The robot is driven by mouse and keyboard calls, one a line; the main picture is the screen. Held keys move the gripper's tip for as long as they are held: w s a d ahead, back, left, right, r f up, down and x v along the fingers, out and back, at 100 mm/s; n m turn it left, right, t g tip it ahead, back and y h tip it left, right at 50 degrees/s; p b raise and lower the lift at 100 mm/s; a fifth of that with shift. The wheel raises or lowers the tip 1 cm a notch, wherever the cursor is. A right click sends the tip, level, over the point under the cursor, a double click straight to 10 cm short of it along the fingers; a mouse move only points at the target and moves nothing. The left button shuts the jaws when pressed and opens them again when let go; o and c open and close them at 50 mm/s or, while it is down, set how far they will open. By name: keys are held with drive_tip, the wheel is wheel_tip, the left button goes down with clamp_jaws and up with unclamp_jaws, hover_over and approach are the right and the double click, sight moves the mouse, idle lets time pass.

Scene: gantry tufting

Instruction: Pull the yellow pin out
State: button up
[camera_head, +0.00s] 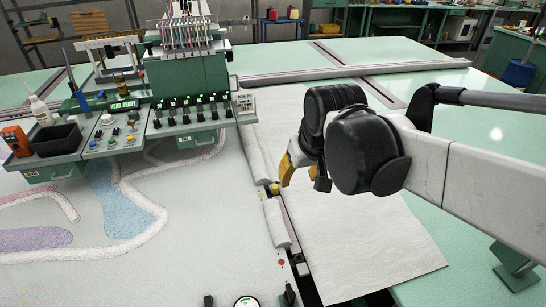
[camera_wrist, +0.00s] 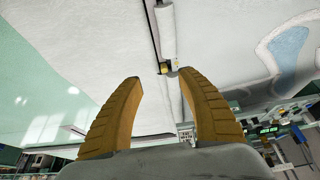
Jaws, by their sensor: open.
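A small yellow pin (camera_head: 275,188) sits at the seam between the white rolled edge and the pale sheet, in the middle of the head view. In the wrist view a small yellow piece, seemingly the same pin (camera_wrist: 175,65), shows beside a dark fitting, just beyond the tip of the right finger. My gripper (camera_head: 289,172) has yellow fingers and hangs just above and to the right of the pin in the head view. In the wrist view my gripper (camera_wrist: 159,76) is open, with nothing between its fingers. Contact with the pin cannot be seen.
White padded rolls (camera_head: 276,223) line the seam on both sides of the pin. A pale sheet (camera_head: 375,245) lies to the right. The green tufting machine and control panel (camera_head: 190,125) stand at the back left. A red dot (camera_head: 281,262) is nearer the front.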

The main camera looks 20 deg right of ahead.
drive_tip(key=w+f+g, duration=0.2)
drive_tip(key=w+f, duration=0.3)
drive_tip(key=w, duration=0.7)
drive_tip(key=g+p, duration=0.2)
drive_tip(key=g, duration=0.1)
hover_over(275, 186)
wheel_tip(275, 186, down, 11)
drive_tip(key=shift+s, duration=0.15)
drive_tip(key=shift+f, duration=0.55)
wheel_tip(275, 186, down, 9)
drive_tip(key=b, duration=0.6)
drive_tip(key=shift+r, duration=0.1)
clamp_jaws()
drive_tip(key=c, duration=1)
unclamp_jaws()
drive_tip(key=shift+r, duration=0.1)
drive_tip(key=shift+r, duration=0.15)
clamp_jaws()
